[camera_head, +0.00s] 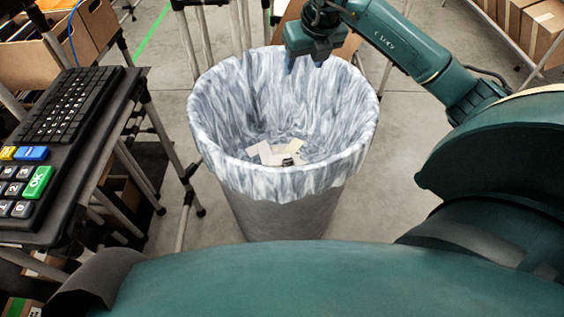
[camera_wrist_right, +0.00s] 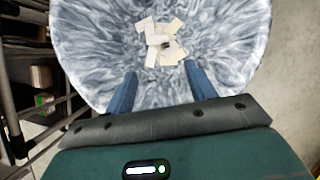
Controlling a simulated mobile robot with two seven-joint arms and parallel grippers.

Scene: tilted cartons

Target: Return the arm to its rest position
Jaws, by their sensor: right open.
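My right gripper (camera_head: 306,62) is over the far rim of a lined trash bin (camera_head: 285,205) in the head view. In the right wrist view its two blue fingers (camera_wrist_right: 160,92) are spread apart with nothing between them. The bin has a grey-white marbled plastic liner (camera_head: 225,105), which also fills much of the right wrist view (camera_wrist_right: 100,60). Several pale pieces (camera_head: 272,153) lie at the bottom of the bin, with a small dark item among them; they also show in the wrist view (camera_wrist_right: 160,40). My left gripper is not in view.
A stand at the left holds a black keyboard (camera_head: 68,103) and a keypad with a green OK key (camera_head: 38,182). Cardboard boxes (camera_head: 543,30) sit on a rack at the upper right. Bare concrete floor (camera_head: 400,150) lies right of the bin.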

